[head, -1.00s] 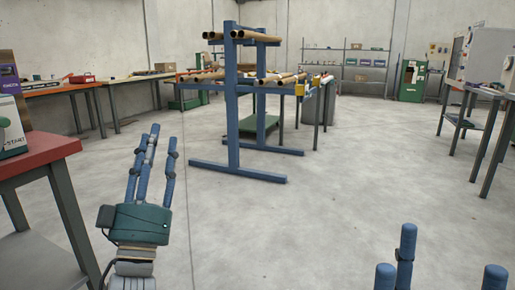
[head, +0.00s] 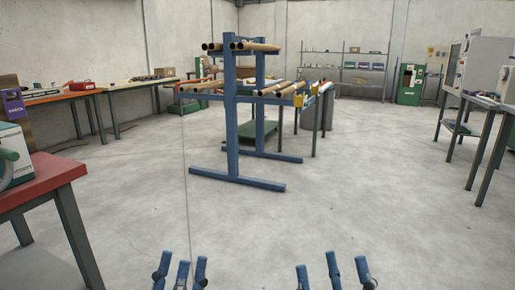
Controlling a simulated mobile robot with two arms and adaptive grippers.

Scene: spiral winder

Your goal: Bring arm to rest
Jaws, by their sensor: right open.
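My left gripper (head: 181,270) shows at the bottom edge of the head view, left of centre. Only its blue fingers are in view, pointing up, with a little space between them; how far it is open I cannot tell. My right gripper (head: 333,271) shows at the bottom edge, right of centre, with its blue fingers spread apart. It is open, and nothing shows between its fingers. The palms and both arms are hidden below the frame. Both grippers are over bare floor and touch nothing that I can see.
A red-topped table (head: 45,184) stands close at the left. A blue rack (head: 232,120) with cardboard tubes (head: 240,46) stands ahead. A workbench (head: 130,84) runs along the left wall, and a table (head: 478,103) stands at the right. The concrete floor between is clear.

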